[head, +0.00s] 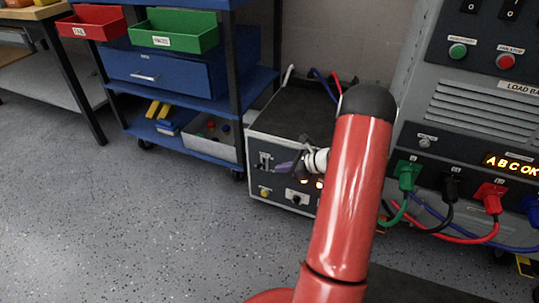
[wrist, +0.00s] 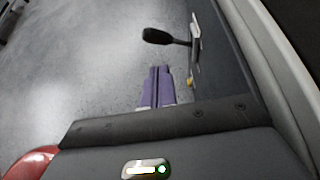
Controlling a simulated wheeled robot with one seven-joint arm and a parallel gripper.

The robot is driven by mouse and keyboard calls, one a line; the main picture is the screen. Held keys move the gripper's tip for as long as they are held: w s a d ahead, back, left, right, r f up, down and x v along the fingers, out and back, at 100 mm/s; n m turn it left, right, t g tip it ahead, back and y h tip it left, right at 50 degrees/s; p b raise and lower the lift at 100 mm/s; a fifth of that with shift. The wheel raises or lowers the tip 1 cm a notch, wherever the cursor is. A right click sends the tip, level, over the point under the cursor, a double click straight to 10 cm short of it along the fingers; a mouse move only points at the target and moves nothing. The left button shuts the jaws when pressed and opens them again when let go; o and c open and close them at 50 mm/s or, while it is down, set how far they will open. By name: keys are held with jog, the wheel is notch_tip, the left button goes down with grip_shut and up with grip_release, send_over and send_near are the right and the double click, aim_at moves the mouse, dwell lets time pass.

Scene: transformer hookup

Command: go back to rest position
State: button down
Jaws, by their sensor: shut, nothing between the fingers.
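My red arm (head: 350,190) reaches up through the middle of the head view and hides part of a grey box with a dark top (head: 295,108). My gripper (head: 284,167) is in front of that box's front panel, its purple fingers pointing left. In the wrist view my gripper's purple fingers (wrist: 159,75) lie together with nothing between them. A black-knobbed lever (wrist: 165,37) sticks out from the panel just beyond the fingertips, apart from them in the picture.
A load bank (head: 470,110) at the right shows "ABC OK", with green, black, red and blue cables plugged in. A blue cart (head: 180,75) with red and green bins stands behind left. Grey floor (head: 130,220) is clear at front left.

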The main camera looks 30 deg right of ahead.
jog(key=s+a+r+n+g+p, duration=0.1)
jog(key=s+a+r+n+g, duration=0.25)
jog(key=a+r+n, duration=0.45)
jog(key=s+a+r+n+g+p, duration=0.15)
jog(key=s+a+r+n, duration=0.3)
jog(key=a+r, duration=0.5)
jog(key=s+a+r+n+h, duration=0.3)
jog(key=s+r+n, duration=0.3)
jog(key=s+n, duration=0.2)
jog(key=s+a+r+n+t+h+p, duration=0.1)
jog(key=s+a+r+n+h, duration=0.2)
jog(key=s+r+n, duration=0.3)
jog(key=shift+s+n+h, duration=0.7)
jog(key=shift+s+n, duration=0.35)
jog(key=shift+s, duration=1.3)
jog(key=shift+r, duration=0.1)
